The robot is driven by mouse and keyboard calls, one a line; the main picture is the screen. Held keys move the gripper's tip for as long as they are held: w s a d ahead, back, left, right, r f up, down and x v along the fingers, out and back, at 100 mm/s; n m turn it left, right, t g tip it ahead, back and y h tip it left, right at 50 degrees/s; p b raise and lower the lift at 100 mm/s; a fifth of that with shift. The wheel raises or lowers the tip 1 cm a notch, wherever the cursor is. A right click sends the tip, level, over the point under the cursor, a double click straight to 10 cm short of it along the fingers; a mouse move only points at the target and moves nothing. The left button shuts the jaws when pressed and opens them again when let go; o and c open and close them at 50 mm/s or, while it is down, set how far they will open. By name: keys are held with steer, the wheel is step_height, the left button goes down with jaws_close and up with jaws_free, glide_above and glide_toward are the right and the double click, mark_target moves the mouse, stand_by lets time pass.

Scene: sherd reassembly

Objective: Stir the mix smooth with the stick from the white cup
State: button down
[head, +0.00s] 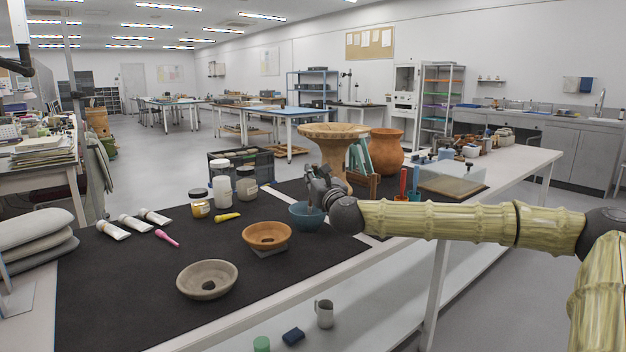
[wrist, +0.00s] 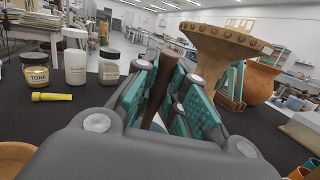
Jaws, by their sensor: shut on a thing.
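My gripper (head: 320,192) is over a blue bowl (head: 303,219) on the dark mat, in the head view. In the wrist view my gripper (wrist: 172,95) has its teal-padded fingers shut on a brown stick (wrist: 165,82). The stick's lower end is hidden behind the gripper body. The blue bowl's inside is mostly hidden by the gripper, so I cannot see the mix or whether the stick touches it.
An orange-brown bowl (head: 267,233) and a grey bowl (head: 207,279) are left of the blue bowl. A large flared pot (head: 333,130) stands close behind my gripper.

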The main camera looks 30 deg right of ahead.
steer(key=shift+s+r+p, duration=0.2)
steer(key=shift+r+p, duration=0.4)
steer(key=shift+r, duration=0.85)
steer(key=shift+r+p, duration=0.6)
steer(key=shift+r, duration=1.15)
